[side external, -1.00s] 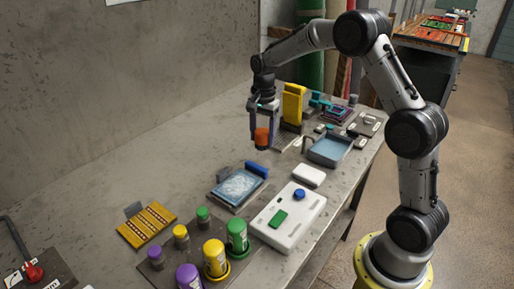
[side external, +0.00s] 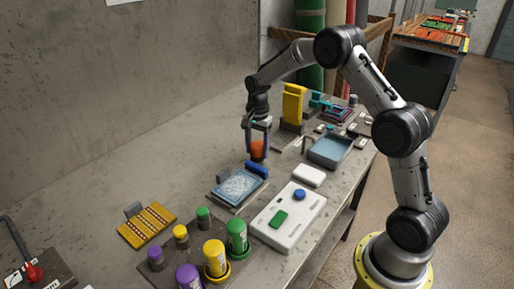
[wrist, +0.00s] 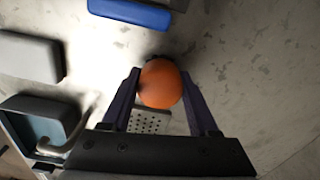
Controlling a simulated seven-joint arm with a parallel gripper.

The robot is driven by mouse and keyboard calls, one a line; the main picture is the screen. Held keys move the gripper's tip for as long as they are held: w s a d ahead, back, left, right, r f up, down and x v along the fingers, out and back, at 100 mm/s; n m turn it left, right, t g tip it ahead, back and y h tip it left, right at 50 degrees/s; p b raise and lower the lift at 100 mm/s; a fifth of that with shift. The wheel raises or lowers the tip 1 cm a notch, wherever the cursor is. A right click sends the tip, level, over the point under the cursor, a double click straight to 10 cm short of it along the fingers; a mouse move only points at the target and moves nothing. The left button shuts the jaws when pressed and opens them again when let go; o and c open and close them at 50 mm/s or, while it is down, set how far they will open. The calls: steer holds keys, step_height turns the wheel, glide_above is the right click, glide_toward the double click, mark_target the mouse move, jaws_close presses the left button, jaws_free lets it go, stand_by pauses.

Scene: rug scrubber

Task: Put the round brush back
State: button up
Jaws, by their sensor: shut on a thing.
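The round brush (side external: 257,147) has an orange top and a dark underside. My gripper (side external: 257,153) is shut on it, with one finger on each side, and points down at the table. In the wrist view the brush's orange top (wrist: 160,84) sits between the fingertips (wrist: 159,90), and dark bristles show at its upper edge. The brush is low over bare table, behind the blue block (side external: 257,168). I cannot tell whether its underside touches the table. A grey perforated plate (wrist: 150,121) shows partly under the gripper in the wrist view.
The blue patterned rug (side external: 237,187) lies on a board in front of the blue block. A blue-grey basin (side external: 330,150) and a white block (side external: 309,176) stand to the right. A yellow upright piece (side external: 293,103) stands behind. The table left of the gripper is clear.

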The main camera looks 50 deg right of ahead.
mark_target(257, 144)
steer(key=o, duration=1.3)
steer(key=shift+c, duration=0.2)
step_height(257, 144, up, 12)
steer(key=s+a+r+n+t, duration=0.1)
steer(key=s+a+r+n, duration=0.25)
steer(key=s+r, duration=0.3)
steer(key=s+a+r+n+t, duration=0.2)
steer(key=s+a+r+n, duration=0.25)
steer(key=s, duration=0.45)
steer(key=s+a+f+n, duration=0.1)
steer(key=s+n, duration=0.1)
steer(key=s, duration=0.3)
steer(key=s+a+f+n+t, duration=0.1)
steer(key=s+a+f+n, duration=0.1)
steer(key=s, duration=0.3)
steer(key=s+a+f+n+t, duration=0.1)
steer(key=s+a+n, duration=0.1)
steer(key=s+n, duration=0.2)
steer(key=shift+s+f, duration=0.2)
steer(key=shift+s, duration=0.85)
